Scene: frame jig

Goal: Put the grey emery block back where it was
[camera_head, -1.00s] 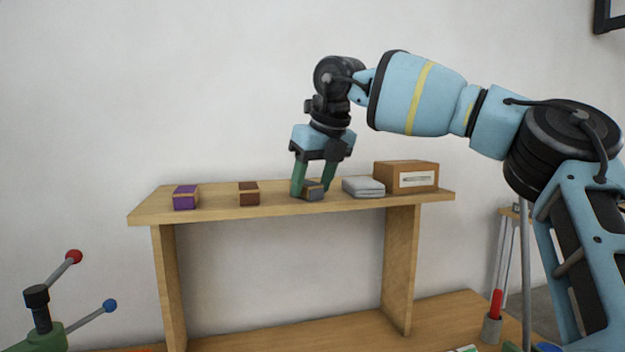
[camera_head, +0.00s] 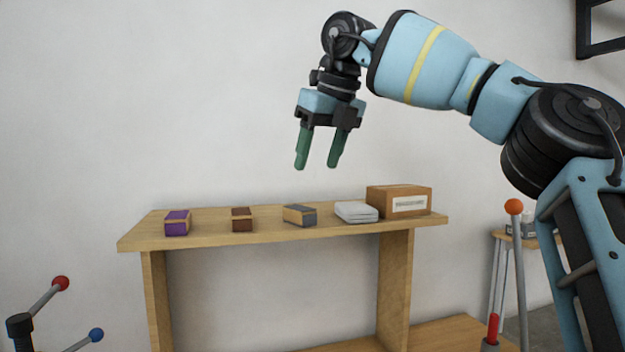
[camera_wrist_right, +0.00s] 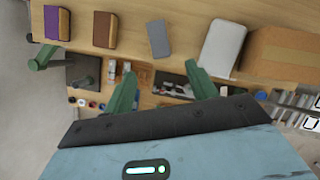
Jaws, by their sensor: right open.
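My left gripper does not show.
A purple block (camera_head: 177,222) and the brown block (camera_head: 242,219) stand to the left on the shelf. Levers with red and blue knobs (camera_head: 61,284) rise at lower left.

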